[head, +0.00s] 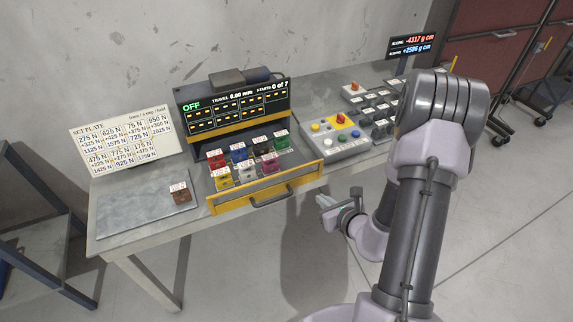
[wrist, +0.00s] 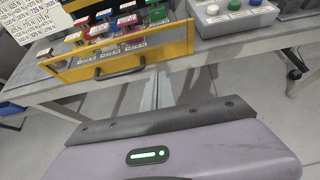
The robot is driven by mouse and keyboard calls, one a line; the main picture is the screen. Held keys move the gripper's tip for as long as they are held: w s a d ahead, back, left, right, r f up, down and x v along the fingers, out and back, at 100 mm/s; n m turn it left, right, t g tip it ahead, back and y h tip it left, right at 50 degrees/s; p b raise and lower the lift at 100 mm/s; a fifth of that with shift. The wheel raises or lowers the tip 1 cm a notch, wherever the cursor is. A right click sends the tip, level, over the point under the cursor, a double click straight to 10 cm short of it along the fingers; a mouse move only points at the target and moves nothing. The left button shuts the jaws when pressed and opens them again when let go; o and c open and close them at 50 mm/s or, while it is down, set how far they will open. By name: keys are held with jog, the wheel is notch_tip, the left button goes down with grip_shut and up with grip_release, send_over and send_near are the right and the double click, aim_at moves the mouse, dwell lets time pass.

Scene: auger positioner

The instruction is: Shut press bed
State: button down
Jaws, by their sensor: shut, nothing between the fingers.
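The press bed is a yellow-fronted drawer (head: 262,190) that sticks out from the black press (head: 235,110) on the bench. It carries several coloured labelled blocks, including a red block (head: 216,158) and a yellow block (head: 223,178). A dark bar handle (head: 272,198) is on its front and also shows in the wrist view (wrist: 120,71). My gripper (head: 326,204) is shut and empty, in front of the bench and to the right of the drawer front, apart from it. In the wrist view, the fingers (wrist: 158,90) point toward the bench, right of the handle.
A grey plate (head: 140,208) with a brown block (head: 181,193) lies at the bench's left. A control box (head: 335,138) with coloured buttons stands close right of the drawer. A set-plate sign (head: 125,138) leans behind. The floor before the bench is clear.

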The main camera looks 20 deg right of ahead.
jog(key=b, duration=0.2)
send_near(300, 179)
notch_tip(300, 179, down, 3)
jog(key=w, duration=0.2)
jog(key=w+b, duration=0.1)
jog(key=w, duration=0.1)
jog(key=shift+w+a+f, duration=0.15)
jog(key=shift+w, duration=0.65)
